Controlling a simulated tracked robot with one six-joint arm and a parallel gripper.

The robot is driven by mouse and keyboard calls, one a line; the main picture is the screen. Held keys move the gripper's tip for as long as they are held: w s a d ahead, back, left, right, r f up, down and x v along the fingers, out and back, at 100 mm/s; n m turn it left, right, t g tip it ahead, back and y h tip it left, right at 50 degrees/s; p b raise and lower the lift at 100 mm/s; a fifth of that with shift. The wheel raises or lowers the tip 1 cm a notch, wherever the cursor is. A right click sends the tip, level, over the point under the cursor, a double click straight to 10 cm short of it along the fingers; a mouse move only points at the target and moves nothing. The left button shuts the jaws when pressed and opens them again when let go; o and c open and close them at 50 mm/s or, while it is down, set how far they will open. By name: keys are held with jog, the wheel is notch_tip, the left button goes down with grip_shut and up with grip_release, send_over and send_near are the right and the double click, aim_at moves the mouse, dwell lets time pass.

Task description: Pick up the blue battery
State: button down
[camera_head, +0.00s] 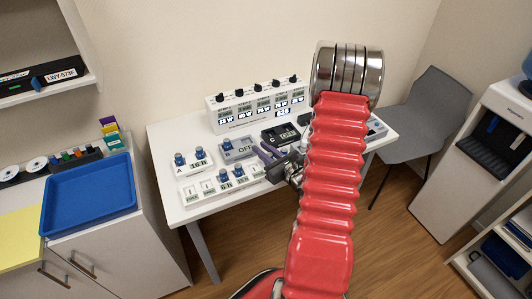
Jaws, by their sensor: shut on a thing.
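Several small blue cylinders stand on the white test boxes. Two of them (179,159) (199,153) are on the box marked A, one (227,144) is on the grey box marked B, and others (224,175) are on the long front box. I cannot tell which of them is the blue battery. My gripper (268,153) is over the middle of the white table (191,213), just right of the grey box and beside the black box. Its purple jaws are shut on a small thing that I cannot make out. My red arm hides the table's right part.
A white panel (238,116) with several black knobs and displays stands at the table's back. A blue tray (88,196) sits on the cabinet at left. A grey chair (427,114) and a white unit (468,160) stand at right. Open floor lies in front.

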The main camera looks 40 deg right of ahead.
notch_tip(320, 180, up, 10)
dwell(0.7)
